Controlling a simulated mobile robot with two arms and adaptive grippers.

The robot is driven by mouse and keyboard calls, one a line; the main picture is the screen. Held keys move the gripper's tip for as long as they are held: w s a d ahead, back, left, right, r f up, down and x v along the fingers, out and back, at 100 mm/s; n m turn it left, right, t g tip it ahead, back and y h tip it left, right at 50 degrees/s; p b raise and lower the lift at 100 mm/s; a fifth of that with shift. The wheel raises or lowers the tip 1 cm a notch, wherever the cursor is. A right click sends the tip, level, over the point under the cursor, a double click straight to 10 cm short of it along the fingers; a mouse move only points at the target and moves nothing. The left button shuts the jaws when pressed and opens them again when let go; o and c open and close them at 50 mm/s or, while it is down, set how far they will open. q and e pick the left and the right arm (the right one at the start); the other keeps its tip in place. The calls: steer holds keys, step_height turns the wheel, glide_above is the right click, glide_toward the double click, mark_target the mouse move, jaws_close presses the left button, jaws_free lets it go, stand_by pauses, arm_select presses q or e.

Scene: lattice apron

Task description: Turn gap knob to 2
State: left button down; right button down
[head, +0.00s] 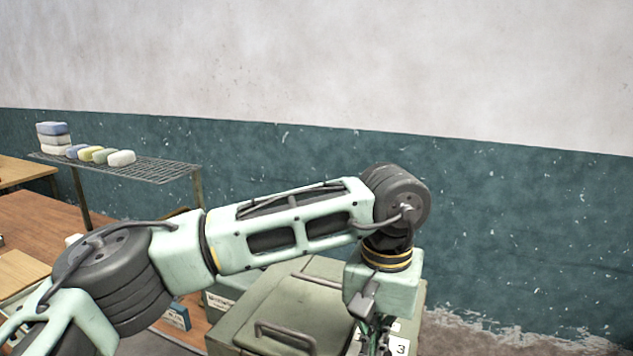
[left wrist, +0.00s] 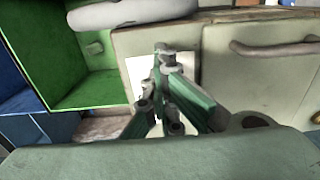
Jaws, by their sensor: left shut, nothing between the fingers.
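My left gripper (left wrist: 161,52) is shut and empty in the left wrist view, its fingertips in front of a white plate (left wrist: 187,62) on a pale cabinet front. I cannot tell whether the fingers touch the plate. No gap knob can be made out; the gripper covers much of the plate. In the head view my left gripper (head: 374,338) points down at the front of a grey-green cabinet (head: 290,295). A white label with a "3" (head: 400,347) shows beside it. My right gripper is not in view.
The cabinet has bar handles on top (head: 285,335). A handle (left wrist: 275,48) juts out right of the plate in the left wrist view, and an open green bin (left wrist: 85,90) lies left. A wire rack (head: 150,168) with several soap-like blocks stands far left.

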arm_select(q)
steer(key=shift+d+f, duration=0.15)
steer(key=shift+f, duration=0.2)
stand_by(0.4)
steer(key=shift+w+a, duration=0.2)
stand_by(0.3)
steer(key=shift+w+a+b, duration=0.1)
steer(key=shift+w+b, duration=0.05)
steer(key=shift+b, duration=0.15)
steer(key=shift+a+f, duration=0.1)
steer(key=shift+f, duration=0.05)
stand_by(0.4)
steer(key=shift+r, duration=0.4)
step_height(320, 180, up, 6)
steer(key=p, duration=0.3)
steer(key=shift+f+p, duration=0.15)
steer(key=shift+p, duration=0.2)
